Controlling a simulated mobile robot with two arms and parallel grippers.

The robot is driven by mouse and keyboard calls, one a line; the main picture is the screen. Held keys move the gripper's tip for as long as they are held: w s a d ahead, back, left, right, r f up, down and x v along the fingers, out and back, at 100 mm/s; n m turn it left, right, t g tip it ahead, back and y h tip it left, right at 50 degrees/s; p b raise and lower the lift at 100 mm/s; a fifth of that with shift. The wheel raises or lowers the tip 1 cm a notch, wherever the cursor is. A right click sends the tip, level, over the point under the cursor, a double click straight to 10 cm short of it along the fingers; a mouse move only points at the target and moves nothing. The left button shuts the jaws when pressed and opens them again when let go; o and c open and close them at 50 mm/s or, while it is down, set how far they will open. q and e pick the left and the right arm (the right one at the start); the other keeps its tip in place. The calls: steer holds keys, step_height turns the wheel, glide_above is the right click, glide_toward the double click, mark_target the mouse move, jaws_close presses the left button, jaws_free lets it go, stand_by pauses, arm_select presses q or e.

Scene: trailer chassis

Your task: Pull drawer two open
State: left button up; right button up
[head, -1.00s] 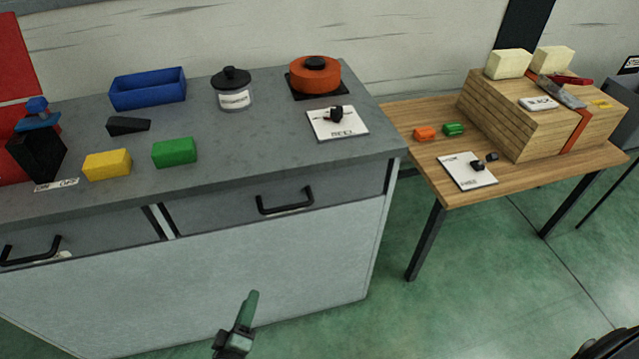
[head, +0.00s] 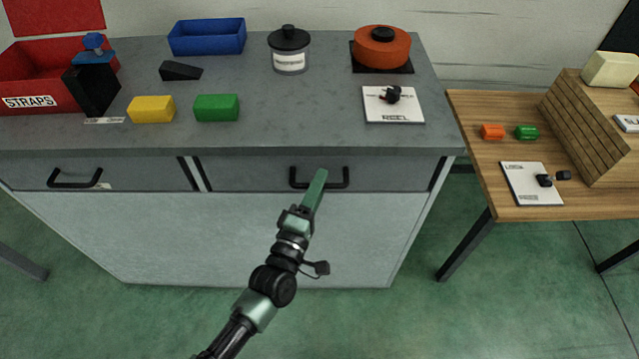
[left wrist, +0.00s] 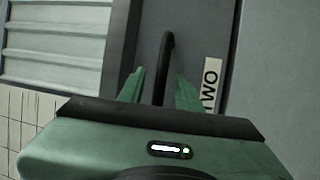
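Drawer two (head: 245,174) is the right drawer of the grey cabinet and looks shut, its front level with the cabinet face. Its black bar handle (head: 298,182) is partly covered by my left gripper (head: 317,187) in the head view. In the left wrist view a white label reading TWO (left wrist: 210,85) is beside the handle (left wrist: 165,60). My left gripper (left wrist: 159,88) is open there, with one green finger on each side of the handle bar. I cannot tell whether the fingers touch it. My right gripper is not in view.
The other drawer (head: 130,172) is to the left and looks shut. A wooden table (head: 480,170) stands to the right.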

arm_select(q)
jaws_close()
steer(key=shift+f, duration=0.1)
stand_by(1.4)
